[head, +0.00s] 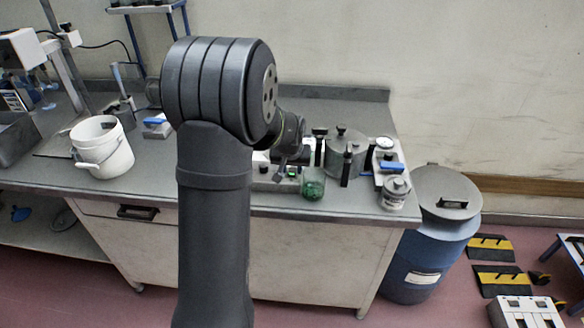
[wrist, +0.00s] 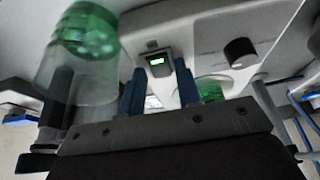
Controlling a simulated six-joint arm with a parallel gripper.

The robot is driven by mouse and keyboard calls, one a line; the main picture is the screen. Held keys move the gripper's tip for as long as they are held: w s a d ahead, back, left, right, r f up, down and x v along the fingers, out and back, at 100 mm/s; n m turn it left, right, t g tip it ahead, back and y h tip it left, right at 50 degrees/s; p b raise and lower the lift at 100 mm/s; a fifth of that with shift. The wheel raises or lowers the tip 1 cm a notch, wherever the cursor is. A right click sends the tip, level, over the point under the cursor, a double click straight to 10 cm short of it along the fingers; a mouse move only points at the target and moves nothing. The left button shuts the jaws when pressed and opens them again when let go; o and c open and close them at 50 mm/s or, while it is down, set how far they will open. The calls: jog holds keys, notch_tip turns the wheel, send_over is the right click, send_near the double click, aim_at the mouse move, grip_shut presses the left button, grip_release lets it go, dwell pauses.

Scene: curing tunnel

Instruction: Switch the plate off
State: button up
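The plate's pale housing (wrist: 205,30) fills the upper part of the wrist view. On it sits a switch (wrist: 155,60) with a lit green face in a dark frame, and a black knob (wrist: 238,53) to its right. In the head view the plate (head: 264,185) is on the bench, partly behind my arm, with a green light (head: 292,172) on its front. My gripper (wrist: 160,72) is open, its two blue fingers apart, with the switch showing between their tips. I cannot tell whether a finger touches it. The gripper is mostly hidden in the head view.
A glass beaker with green contents (head: 313,187) stands close right of the plate's light; a similar glass (wrist: 82,55) is close left of my fingers. A metal pot (head: 346,155), a jar (head: 395,192) and a gauge device (head: 385,146) are further right. A white bucket (head: 101,148) stands left.

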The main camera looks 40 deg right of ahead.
grip_shut()
jog(key=shift+w+d+g+y, duration=0.15)
jog(key=shift+w+g+y, duration=0.05)
jog(key=shift+g+y, duration=0.3)
jog(key=shift+w+d+g+y, duration=0.15)
jog(key=shift+g+y, duration=0.35)
grip_release()
jog(key=shift+r, duration=0.1)
notch_tip(320, 180, up, 17)
jog(key=s+a, duration=0.1)
jog(key=shift+s+a, duration=0.35)
